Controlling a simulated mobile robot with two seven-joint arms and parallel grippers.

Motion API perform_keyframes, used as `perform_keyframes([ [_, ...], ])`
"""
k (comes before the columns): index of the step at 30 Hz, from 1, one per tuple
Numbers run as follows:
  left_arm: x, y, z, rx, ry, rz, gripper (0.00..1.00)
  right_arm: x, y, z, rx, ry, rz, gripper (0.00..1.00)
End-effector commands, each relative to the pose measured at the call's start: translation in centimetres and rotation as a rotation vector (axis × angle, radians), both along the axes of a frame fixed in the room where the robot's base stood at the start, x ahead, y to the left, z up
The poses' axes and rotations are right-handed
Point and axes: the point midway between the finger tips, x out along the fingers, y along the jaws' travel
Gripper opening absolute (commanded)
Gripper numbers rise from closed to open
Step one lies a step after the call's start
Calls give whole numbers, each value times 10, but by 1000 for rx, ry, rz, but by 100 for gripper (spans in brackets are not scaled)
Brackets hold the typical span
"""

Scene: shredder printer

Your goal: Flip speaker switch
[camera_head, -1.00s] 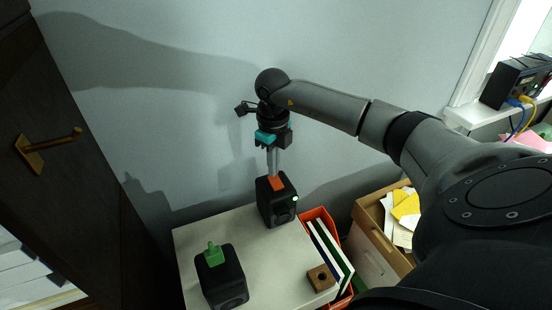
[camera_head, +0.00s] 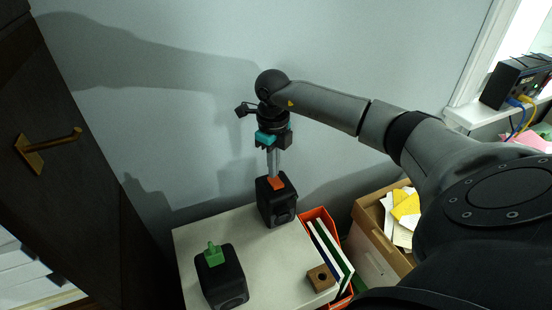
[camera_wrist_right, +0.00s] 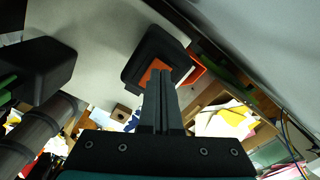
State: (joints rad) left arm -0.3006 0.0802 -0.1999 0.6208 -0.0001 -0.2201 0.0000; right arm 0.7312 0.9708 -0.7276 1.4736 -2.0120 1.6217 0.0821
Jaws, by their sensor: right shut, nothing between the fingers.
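Two black speakers stand on a white cabinet top (camera_head: 200,236). The far speaker (camera_head: 284,209) has an orange switch (camera_head: 276,183) on its top and shows no lit lamp. The near speaker (camera_head: 222,284) has a green switch (camera_head: 213,254) that stands up. My right gripper (camera_head: 274,174) points down with closed, empty fingers, its tips at the orange switch. In the right wrist view, the closed fingertips (camera_wrist_right: 160,74) overlap the orange switch (camera_wrist_right: 149,73); I cannot tell whether they touch it. My left gripper is not in view.
An orange file holder (camera_head: 322,213) with binders and a wooden block (camera_head: 321,278) sit right of the speakers. A cardboard box (camera_head: 376,236) of papers is further right. The wall is close behind; a dark door (camera_head: 60,100) with a brass handle is at left.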

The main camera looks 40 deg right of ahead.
Motion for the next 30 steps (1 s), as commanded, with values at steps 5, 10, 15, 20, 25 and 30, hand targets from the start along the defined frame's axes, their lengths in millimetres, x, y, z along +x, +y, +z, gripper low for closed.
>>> perform_keyframes([
  [5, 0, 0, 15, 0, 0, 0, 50, 0, 0, 19, -1, -1, 0, 0],
  [10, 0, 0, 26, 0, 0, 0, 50, 0, 0, 32, 0, -2, 0, 0],
  [15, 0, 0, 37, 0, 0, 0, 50, 1, 0, 46, 0, -2, 0, 0],
  [20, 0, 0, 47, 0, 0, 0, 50, 1, 0, 59, -1, -2, 0, 0],
  [25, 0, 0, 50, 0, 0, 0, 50, 0, 0, 63, -1, -2, 0, 0],
  [30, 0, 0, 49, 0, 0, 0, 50, 0, 0, 62, -1, -2, 0, 0],
])
